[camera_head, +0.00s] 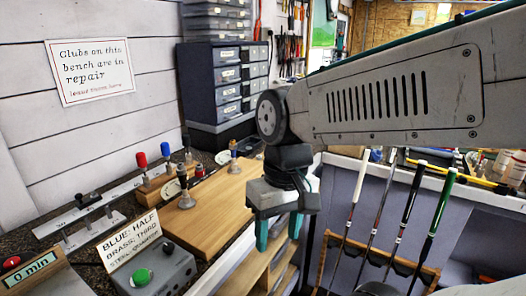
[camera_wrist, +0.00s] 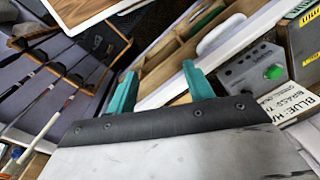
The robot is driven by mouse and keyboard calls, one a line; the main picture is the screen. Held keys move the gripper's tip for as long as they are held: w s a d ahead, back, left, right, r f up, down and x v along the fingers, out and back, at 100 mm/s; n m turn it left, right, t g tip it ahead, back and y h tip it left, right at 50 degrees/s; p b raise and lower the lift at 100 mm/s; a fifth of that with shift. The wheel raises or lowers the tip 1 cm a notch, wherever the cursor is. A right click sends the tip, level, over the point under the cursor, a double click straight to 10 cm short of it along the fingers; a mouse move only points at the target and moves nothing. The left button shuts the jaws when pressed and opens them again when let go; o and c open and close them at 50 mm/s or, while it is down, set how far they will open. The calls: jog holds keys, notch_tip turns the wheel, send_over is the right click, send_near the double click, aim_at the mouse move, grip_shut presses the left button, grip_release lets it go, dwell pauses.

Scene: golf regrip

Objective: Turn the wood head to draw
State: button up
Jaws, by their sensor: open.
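I cannot make out the wood head with certainty in either view. My gripper (camera_head: 278,232) hangs in front of the bench's front edge, its teal fingers apart and pointing down with nothing between them. The fingers also show apart in the wrist view (camera_wrist: 160,88). A wooden board (camera_head: 215,198) lies on the bench to the left of my gripper. Small metal fittings (camera_head: 186,198) stand on it. A red-topped tool (camera_head: 141,160) and a blue-topped tool (camera_head: 165,150) stand upright in a wooden block behind it.
A grey box with a green button (camera_head: 142,277) and a lettered card (camera_head: 130,242) stand at the bench front, beside a timer (camera_head: 28,272) reading 0 min. Drawers (camera_head: 228,75) stand behind. Several clubs lean in a wooden rack (camera_head: 318,262) to the right, below my arm.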

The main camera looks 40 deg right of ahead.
aim_at(247, 152)
jog(key=w+d+f+m+t+y, duration=0.1)
jog(key=w+d+m+t+y, duration=0.2)
jog(key=w, duration=0.4)
jog(key=w+d+f+m+t+y, duration=0.2)
jog(key=w+d+m+t+y, duration=0.1)
jog(key=w, duration=0.4)
jog(key=w+d+f+m+t+y, duration=0.2)
jog(key=w+d+m+t+y, duration=0.1)
jog(key=w, duration=0.3)
jog(key=shift+w+m+y, duration=0.4)
jog(key=shift+m+y, duration=0.1)
jog(key=shift+y, duration=0.1)
jog(key=w+d+t+h, duration=0.1)
jog(key=w+d+t, duration=0.1)
jog(key=d, duration=0.1)
jog(key=w+d+r+m+t+h, duration=0.1)
jog(key=w+d+t+h, duration=0.1)
jog(key=d+t, duration=0.1)
jog(key=w+d+m+t+h, duration=0.1)
jog(key=w+d+t, duration=0.1)
jog(key=d, duration=0.3)
jog(key=shift+r+t+h, duration=0.15)
jog(key=shift+t+h, duration=0.15)
jog(key=shift+w+d+r, duration=0.2)
jog(key=shift+w+d, duration=0.05)
jog(key=shift+w, duration=0.35)
jog(key=x, duration=0.7)
jog(key=shift+r, duration=0.1)
grip_shut()
